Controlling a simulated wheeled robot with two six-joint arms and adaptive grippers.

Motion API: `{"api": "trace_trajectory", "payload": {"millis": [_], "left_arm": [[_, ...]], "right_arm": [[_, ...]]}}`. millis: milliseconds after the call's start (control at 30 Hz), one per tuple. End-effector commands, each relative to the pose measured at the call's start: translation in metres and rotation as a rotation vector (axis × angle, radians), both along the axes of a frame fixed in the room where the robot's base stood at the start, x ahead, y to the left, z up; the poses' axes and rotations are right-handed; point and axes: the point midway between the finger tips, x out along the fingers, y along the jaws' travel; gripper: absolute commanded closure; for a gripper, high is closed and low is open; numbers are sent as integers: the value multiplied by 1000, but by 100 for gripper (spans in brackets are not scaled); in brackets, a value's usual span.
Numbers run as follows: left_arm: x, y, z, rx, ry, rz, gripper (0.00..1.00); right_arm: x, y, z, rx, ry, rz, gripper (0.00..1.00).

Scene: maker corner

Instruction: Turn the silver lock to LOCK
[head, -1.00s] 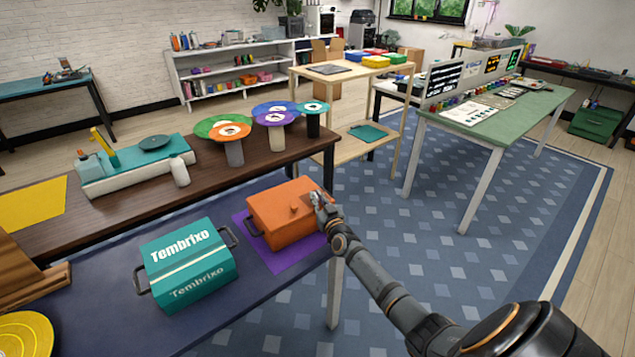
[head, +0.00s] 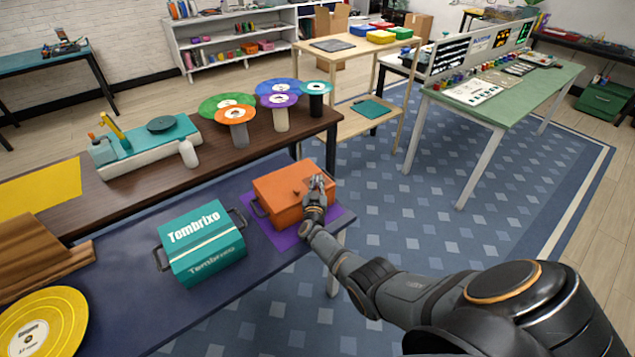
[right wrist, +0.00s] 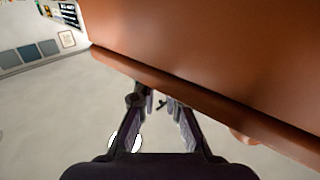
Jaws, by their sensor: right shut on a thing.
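An orange box (head: 283,190) with a small knob (head: 297,193) on it sits on a purple mat (head: 285,241). My right gripper (head: 318,180) is at the box's right end, beside its upper edge. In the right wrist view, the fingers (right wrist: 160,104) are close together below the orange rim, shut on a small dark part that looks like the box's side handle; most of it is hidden. I cannot make out a silver lock or a LOCK mark in either view. My left gripper is not in view.
A teal box marked Tombrixo (head: 205,240) stands left of the orange box on the dark blue table (head: 130,310). A yellow disc (head: 40,325) lies at the near left. Blue carpet lies open to the right.

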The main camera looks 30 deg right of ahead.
Motion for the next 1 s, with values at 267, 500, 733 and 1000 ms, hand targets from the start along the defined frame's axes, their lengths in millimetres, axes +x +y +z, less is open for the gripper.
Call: {"api": "trace_trajectory", "payload": {"millis": [267, 500, 733, 1000], "left_arm": [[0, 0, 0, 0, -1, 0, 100], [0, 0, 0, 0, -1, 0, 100], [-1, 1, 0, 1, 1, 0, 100], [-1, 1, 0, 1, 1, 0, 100]], "right_arm": [[0, 0, -1, 2, 2, 1, 100], [0, 0, -1, 2, 1, 1, 67], [0, 0, -1, 2, 1, 1, 67], [-18, 13, -2, 3, 0, 2, 67]]}}
